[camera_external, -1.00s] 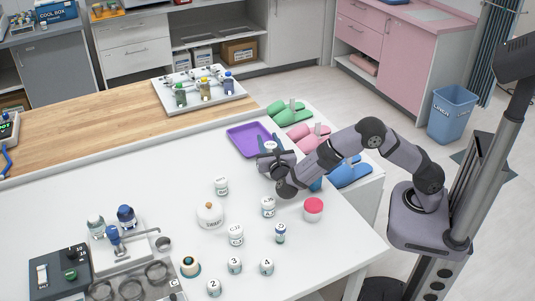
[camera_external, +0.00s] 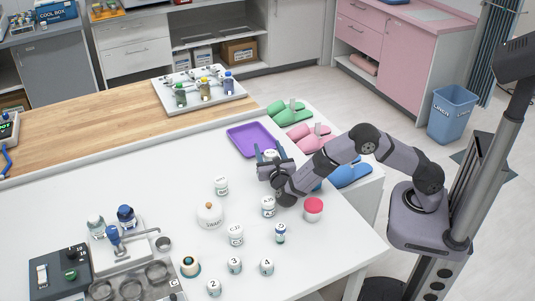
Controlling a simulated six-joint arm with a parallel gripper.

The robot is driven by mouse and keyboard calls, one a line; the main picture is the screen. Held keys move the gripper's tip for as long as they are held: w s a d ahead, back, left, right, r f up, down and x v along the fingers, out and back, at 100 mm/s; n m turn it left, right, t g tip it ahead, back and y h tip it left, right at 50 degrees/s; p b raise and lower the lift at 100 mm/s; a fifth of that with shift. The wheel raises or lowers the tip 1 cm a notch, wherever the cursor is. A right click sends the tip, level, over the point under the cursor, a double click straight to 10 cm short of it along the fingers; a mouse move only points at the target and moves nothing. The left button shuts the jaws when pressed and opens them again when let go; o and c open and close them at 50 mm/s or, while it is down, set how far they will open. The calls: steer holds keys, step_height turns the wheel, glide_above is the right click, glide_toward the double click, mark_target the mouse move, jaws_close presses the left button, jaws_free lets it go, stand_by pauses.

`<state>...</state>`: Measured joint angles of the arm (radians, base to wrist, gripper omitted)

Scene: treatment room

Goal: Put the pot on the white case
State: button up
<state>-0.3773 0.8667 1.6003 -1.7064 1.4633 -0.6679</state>
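My gripper (camera_external: 274,172) is above the white table (camera_external: 150,195), near the front corner of the purple tray (camera_external: 247,141). A small whitish and blue thing (camera_external: 270,154) shows at its far side; I cannot tell if it is held. A round white lidded pot (camera_external: 210,216) stands left of the gripper. Several small white jars stand nearby, and a white jar with a pink-red lid (camera_external: 313,209) stands to the right. I cannot tell which is the task's pot. A flat white case-like stand (camera_external: 176,105) at the back holds several bottles.
A second white stand with bottles (camera_external: 127,217) and a dark box (camera_external: 60,272) are at the front left. Numbered jars (camera_external: 235,266) stand at the front. Slippers (camera_external: 291,113) lie on a lower shelf beyond the table's right edge. The wooden top (camera_external: 90,133) is largely clear.

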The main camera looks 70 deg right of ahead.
mark_target(271, 155)
steer(key=shift+r, duration=0.1)
steer(key=shift+a, duration=0.15)
steer(key=v, duration=0.5)
steer(key=shift+b, duration=0.4)
step_height(271, 155, up, 5)
steer(key=shift+r, duration=1.05)
